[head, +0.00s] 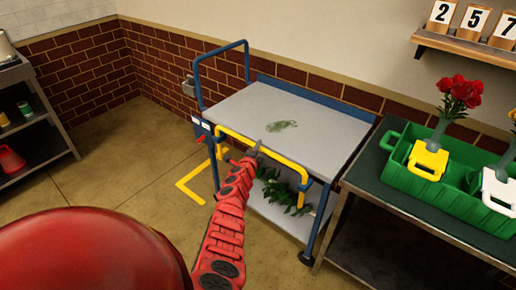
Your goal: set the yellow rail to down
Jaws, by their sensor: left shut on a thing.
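The yellow rail (283,160) is a bent bar along the near side of a blue-framed cart (235,110). Its long bar runs about level with the near edge of the cart's grey top, and its two ends bend downward. My left gripper (256,149), at the end of the red arm, is shut on the middle of the rail's long bar. The gripper and wrist hide a little of the bar and part of the cart's lower shelf. My right gripper is not in view.
Green clippings (281,126) lie on the cart top, and leafy stems (283,191) on its lower shelf. A dark table (395,202) with a green crate (398,170) of flowers stands close on the right. Yellow floor tape (190,187) and open floor lie left.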

